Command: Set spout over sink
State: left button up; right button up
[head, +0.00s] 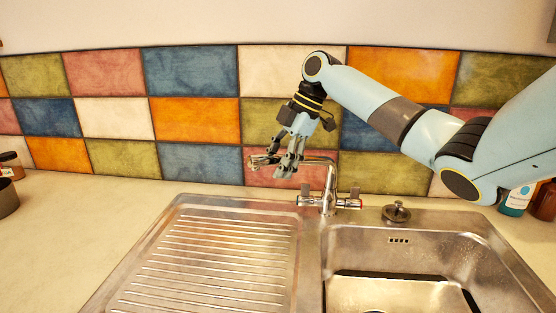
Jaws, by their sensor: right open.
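The chrome faucet (327,203) stands upright on the back rim of the sink, with a handle on each side. Its spout (320,160) runs left from the top of the post, toward the drainboard side rather than over the basin. The sink basin (400,262) is to the right of the faucet. My right gripper (277,172) is open, pointing down at the spout's left part. Its fingers overlap the spout in the picture, and I cannot tell whether they touch it. The spout's end is partly hidden by the fingers. My left gripper is not in view.
The ribbed drainboard (215,250) lies left of the basin and is empty. A plug or strainer (396,212) sits on the rim right of the faucet. Bottles (517,200) stand at the far right, a jar (11,166) at the far left. The tiled wall (195,121) is close behind.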

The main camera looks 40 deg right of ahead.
jog(key=shift+f, duration=0.15)
grip_shut()
jog(key=shift+w, duration=0.2)
dwell(0.4)
